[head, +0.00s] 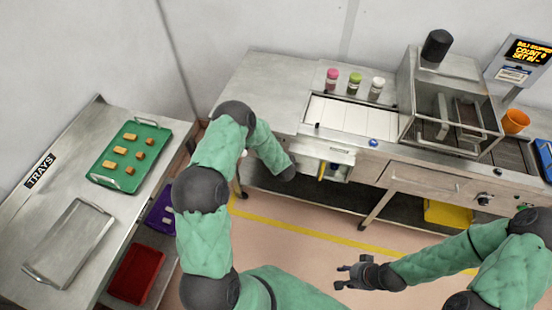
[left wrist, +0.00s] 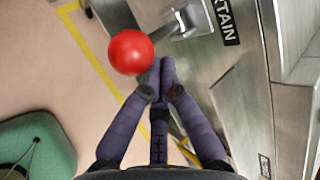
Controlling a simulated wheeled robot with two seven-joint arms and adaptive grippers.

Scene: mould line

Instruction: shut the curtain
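A red ball knob (left wrist: 131,52) on a grey metal rod (left wrist: 166,32) shows in the left wrist view. In the head view my left forearm reaches the steel line's front and the left gripper is hidden. My right gripper (head: 345,277) is open and empty above the floor. I cannot make out the curtain itself.
The steel line carries a white belt (head: 350,112), three small jars (head: 355,84) and a steel hood (head: 450,97). A left table holds a green tray (head: 130,152) with several pieces and an empty metal tray (head: 70,243). The floor in front of the line is clear.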

